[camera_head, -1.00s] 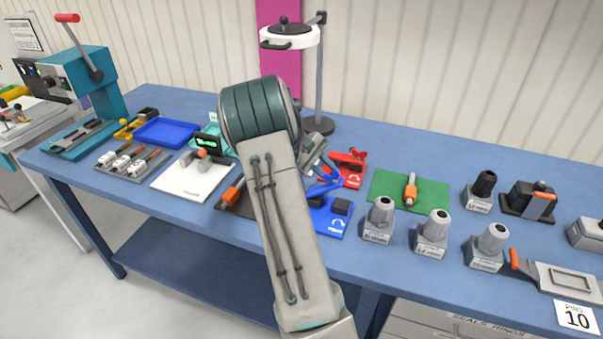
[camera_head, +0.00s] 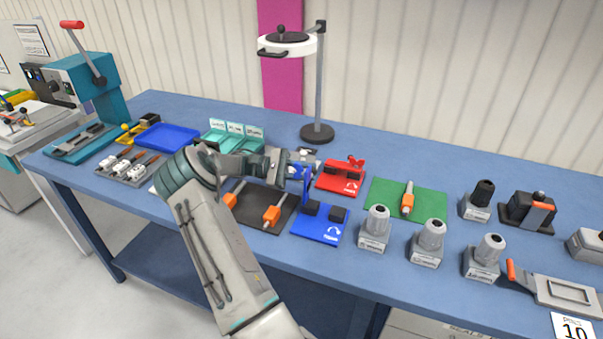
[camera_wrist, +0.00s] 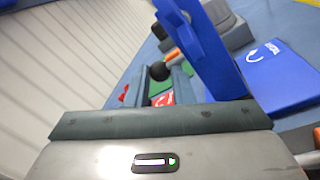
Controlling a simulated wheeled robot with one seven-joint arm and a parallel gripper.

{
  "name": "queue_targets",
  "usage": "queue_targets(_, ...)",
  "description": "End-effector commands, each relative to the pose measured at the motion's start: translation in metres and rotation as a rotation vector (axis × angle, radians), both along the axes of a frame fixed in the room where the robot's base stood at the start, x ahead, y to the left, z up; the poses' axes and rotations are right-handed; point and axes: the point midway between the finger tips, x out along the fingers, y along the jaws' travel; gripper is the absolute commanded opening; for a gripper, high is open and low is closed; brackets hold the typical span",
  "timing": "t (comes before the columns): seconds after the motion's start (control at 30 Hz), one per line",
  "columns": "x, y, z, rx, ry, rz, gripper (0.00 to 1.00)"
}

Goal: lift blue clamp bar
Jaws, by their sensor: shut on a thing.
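The blue clamp has a flat blue base plate (camera_head: 319,228) with dark blocks on it, in front of the red clamp. The exact contact is partly hidden by the fingers.
The red clamp (camera_head: 341,178) stands close behind, and a green mat (camera_head: 425,203) lies to the right. Several grey posts (camera_head: 375,232) stand right of the blue plate. A dark mat (camera_head: 250,217) with orange-handled tools lies left. A lamp stand (camera_head: 317,132) rises behind.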

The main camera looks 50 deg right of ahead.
Motion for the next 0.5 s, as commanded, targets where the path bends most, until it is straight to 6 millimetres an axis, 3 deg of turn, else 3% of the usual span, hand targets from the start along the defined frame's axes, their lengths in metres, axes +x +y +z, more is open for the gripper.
queue_targets(0.5, -0.0022, 0.0009, -0.0031, -0.034, 0.105, -0.004, 0.00)
